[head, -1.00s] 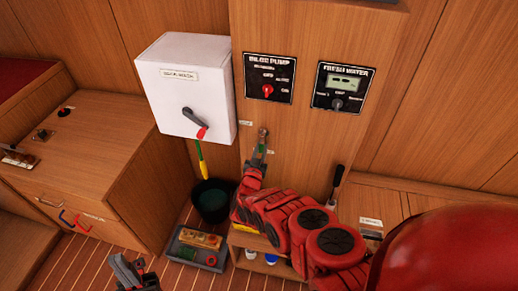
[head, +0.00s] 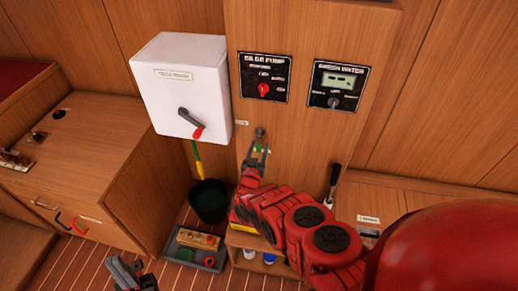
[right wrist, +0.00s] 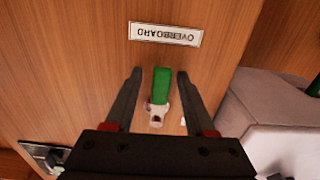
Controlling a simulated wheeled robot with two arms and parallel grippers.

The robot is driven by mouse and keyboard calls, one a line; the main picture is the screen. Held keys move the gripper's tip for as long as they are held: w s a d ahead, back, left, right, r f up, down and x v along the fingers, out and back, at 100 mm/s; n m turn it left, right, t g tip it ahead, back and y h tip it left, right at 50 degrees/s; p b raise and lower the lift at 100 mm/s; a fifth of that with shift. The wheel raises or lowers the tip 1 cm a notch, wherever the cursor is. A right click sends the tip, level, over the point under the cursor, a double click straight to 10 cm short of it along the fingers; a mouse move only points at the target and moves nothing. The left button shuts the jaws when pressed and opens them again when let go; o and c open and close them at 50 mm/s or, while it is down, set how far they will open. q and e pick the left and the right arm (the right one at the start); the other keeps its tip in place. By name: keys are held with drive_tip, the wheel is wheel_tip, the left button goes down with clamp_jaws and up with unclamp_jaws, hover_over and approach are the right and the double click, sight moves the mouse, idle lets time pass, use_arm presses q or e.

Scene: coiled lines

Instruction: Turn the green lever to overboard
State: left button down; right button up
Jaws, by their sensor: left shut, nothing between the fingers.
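The green lever (right wrist: 161,88) is on the wooden panel, with a pale metal pivot. In the right wrist view its handle points toward the upside-down label reading OVERBOARD (right wrist: 166,34). My right gripper (right wrist: 159,75) is open, one finger on each side of the handle, with gaps on both sides. In the head view my right gripper (head: 258,150) is at the panel, and the lever (head: 259,148) shows only partly between its fingers. My left gripper (head: 124,270) is shut and empty, low at the bottom, far from the lever.
A white box (head: 183,85) with a red-tipped handle stands left of the panel. The bilge pump panel (head: 263,77) and fresh water panel (head: 338,86) are above. A black bucket (head: 209,204) and a tray (head: 181,253) are on the floor below. A black-handled lever (head: 334,180) stands to the right.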

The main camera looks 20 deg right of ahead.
drive_tip(key=p+v, duration=0.4)
drive_tip(key=v, duration=1.3)
drive_tip(key=shift+s+a, duration=0.1)
drive_tip(key=shift+a, duration=0.1)
